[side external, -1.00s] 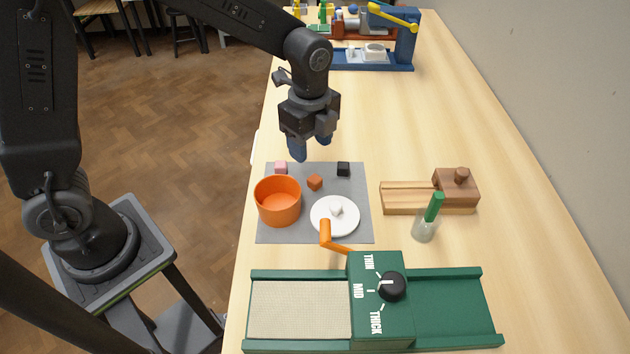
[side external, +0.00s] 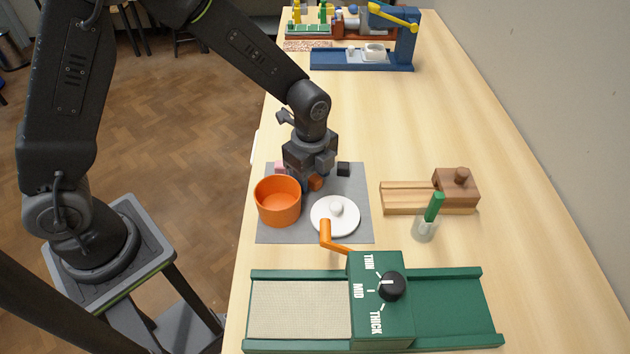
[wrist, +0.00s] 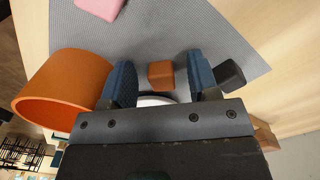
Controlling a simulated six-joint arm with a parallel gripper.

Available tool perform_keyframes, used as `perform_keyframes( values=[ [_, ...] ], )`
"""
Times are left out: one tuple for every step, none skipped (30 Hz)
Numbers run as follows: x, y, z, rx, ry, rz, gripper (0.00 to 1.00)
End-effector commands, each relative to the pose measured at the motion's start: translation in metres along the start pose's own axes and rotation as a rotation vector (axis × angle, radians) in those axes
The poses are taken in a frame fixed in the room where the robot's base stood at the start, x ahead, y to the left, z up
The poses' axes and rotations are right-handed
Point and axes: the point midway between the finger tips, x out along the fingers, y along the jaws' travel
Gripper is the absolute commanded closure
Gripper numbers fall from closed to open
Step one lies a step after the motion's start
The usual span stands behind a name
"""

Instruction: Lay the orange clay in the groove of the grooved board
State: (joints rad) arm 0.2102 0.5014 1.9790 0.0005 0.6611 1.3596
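The orange clay (side external: 316,183) is a small cube on the grey mat (side external: 358,222). In the wrist view the orange clay (wrist: 161,74) lies between the two blue fingers of my gripper (wrist: 160,82), with a gap on each side. My gripper (side external: 309,184) is open and low over the mat; its fingers partly hide behind the wrist and bowl in the side view. The grooved board (side external: 407,197) is light wood with lengthwise grooves, right of the mat. A brown wooden block with a knob (side external: 457,188) sits on its right end.
An orange bowl (side external: 278,203) stands just left of my gripper. Pink clay (side external: 280,167), black clay (side external: 344,169) and a white plate-like lid (side external: 334,216) are on the mat.

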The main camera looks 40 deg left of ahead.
Motion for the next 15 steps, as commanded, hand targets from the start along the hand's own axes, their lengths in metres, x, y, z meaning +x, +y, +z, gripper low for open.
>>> perform_keyframes(
  values=[
    [-0.0002,0.0000,0.0000,0.000,0.000,0.000,0.49],
    [-0.0002,0.0000,0.0000,0.000,0.000,0.000,0.52],
    [-0.0003,0.0000,0.0000,0.000,0.000,0.000,0.56],
    [-0.0003,0.0000,0.0000,0.000,0.000,0.000,0.59],
    [-0.0004,0.0000,0.0000,0.000,0.000,0.000,0.62],
    [-0.0004,0.0000,0.0000,0.000,0.000,0.000,0.66],
    [-0.0004,0.0000,0.0000,0.000,0.000,0.000,0.69],
    [-0.0005,0.0000,0.0000,0.000,0.000,0.000,0.72],
    [-0.0005,0.0000,0.0000,0.000,0.000,0.000,0.75],
    [-0.0005,0.0000,0.0000,0.000,0.000,0.000,0.78],
    [-0.0005,0.0000,0.0000,0.000,0.000,0.000,0.81],
    [-0.0005,0.0000,0.0000,0.000,0.000,0.000,0.85],
    [-0.0005,0.0000,0.0000,0.000,0.000,0.000,0.88],
    [-0.0005,0.0000,0.0000,0.000,0.000,0.000,0.91],
    [-0.0006,0.0000,0.0000,0.000,0.000,0.000,0.94]
  ],
)
